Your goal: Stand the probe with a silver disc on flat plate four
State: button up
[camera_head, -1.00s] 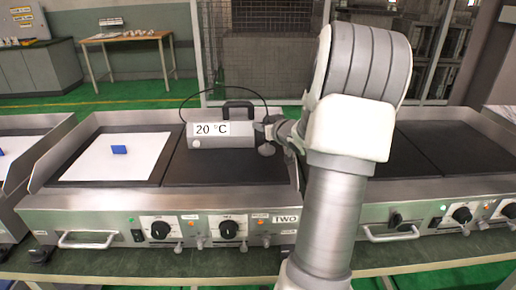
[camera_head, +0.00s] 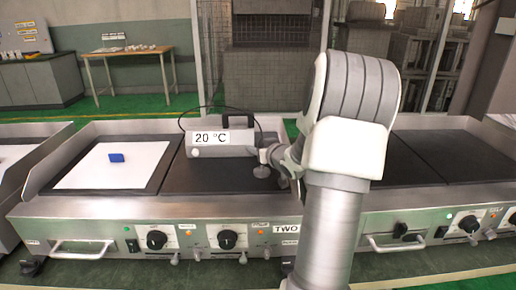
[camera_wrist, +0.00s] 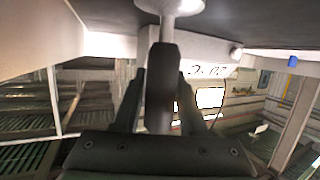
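My gripper (camera_head: 268,153) is shut on the dark handle of the probe (camera_wrist: 160,85). The probe's silver disc (camera_head: 262,172) points down over the right-hand dark plate (camera_head: 220,178) of the griddle labelled TWO; I cannot tell whether it touches. In the wrist view the disc (camera_wrist: 170,5) is cut off at the top edge. A grey meter box (camera_head: 222,148) reading 20 °C stands at the back of that plate, left of my gripper, with a cable looping above it. No plate labelled four is readable.
A white sheet (camera_head: 90,170) with a blue block (camera_head: 117,158) lies on the left plate. Another griddle with dark plates (camera_head: 450,158) stands to the right, partly behind my arm. Raised metal side walls and front knobs (camera_head: 228,239) edge the griddles.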

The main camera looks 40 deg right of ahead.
jog(key=shift+o, duration=1.2)
jog(key=shift+r, duration=0.15)
jog(key=shift+s+r, duration=0.2)
jog(key=p+v, duration=0.3)
jog(key=v, duration=0.8)
jog(key=shift+s+p, duration=0.3)
jog(key=shift+p, duration=0.05)
jog(key=shift+a, duration=0.1)
